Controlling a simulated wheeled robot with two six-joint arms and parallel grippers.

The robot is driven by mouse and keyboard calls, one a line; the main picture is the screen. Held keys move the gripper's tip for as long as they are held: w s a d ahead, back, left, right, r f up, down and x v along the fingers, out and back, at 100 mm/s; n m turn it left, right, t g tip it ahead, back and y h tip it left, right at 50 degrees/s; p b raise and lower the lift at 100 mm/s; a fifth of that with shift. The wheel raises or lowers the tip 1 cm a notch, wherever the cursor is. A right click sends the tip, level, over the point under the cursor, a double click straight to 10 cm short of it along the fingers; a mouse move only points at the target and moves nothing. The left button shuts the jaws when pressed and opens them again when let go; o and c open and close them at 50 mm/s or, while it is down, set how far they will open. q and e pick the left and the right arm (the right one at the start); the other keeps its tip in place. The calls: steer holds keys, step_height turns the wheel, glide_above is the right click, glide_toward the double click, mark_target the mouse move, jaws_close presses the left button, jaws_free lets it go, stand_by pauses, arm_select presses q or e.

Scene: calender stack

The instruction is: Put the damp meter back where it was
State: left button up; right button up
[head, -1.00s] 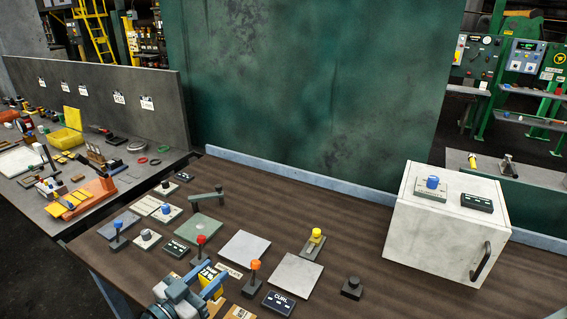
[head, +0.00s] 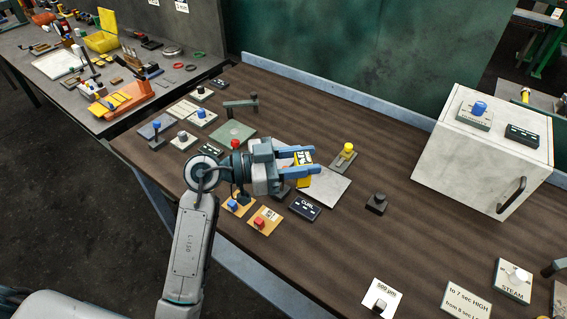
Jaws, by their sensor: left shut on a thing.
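My left gripper (head: 315,161) reaches in over the dark wooden bench and is shut on a small yellow and black block with lettering, which I take to be the damp meter (head: 304,157). The meter is held between the blue fingers, over the pale grey square plates. Its lettering is too small to read surely, and the fingers hide part of it. I cannot tell its exact height above the bench. My right gripper is not in view.
A white box (head: 472,165) with a black handle stands at the right. A yellow-knobbed post (head: 347,150), a black knob block (head: 377,204) and a CURL label (head: 305,208) are near the gripper. The bench front between the CURL label and the 500 µm card (head: 381,297) is clear.

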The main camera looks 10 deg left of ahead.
arm_select(q)
steer(key=shift+w+d+m+g, duration=0.15)
steer(key=shift+d+m+g, duration=0.15)
steer(key=shift+d+g, duration=0.1)
steer(key=w+d+f+m+g+h, duration=0.1)
steer(key=w+d+f+m+g, duration=0.3)
steer(key=f+g, duration=0.25)
steer(key=s+a+r+n+t+y, duration=0.2)
steer(key=s+a+r+n+t, duration=0.15)
steer(key=r+t, duration=0.25)
steer(key=s+a+r+n+t+y, duration=0.1)
steer(key=s+a+r+n+t, duration=0.3)
steer(key=r, duration=0.3)
steer(key=w+d+f+m+g+h, duration=0.1)
steer(key=w+d+f+m+g, duration=0.1)
steer(key=f+m+g, duration=0.4)
steer(key=w+d+f+m+g, duration=0.2)
steer(key=w+f+m+g, duration=0.2)
steer(key=g, duration=0.7)
steer(key=shift+w+d+f+m+h, duration=0.15)
steer(key=shift+w+f+m+h, duration=0.25)
steer(key=shift+f+m, duration=0.75)
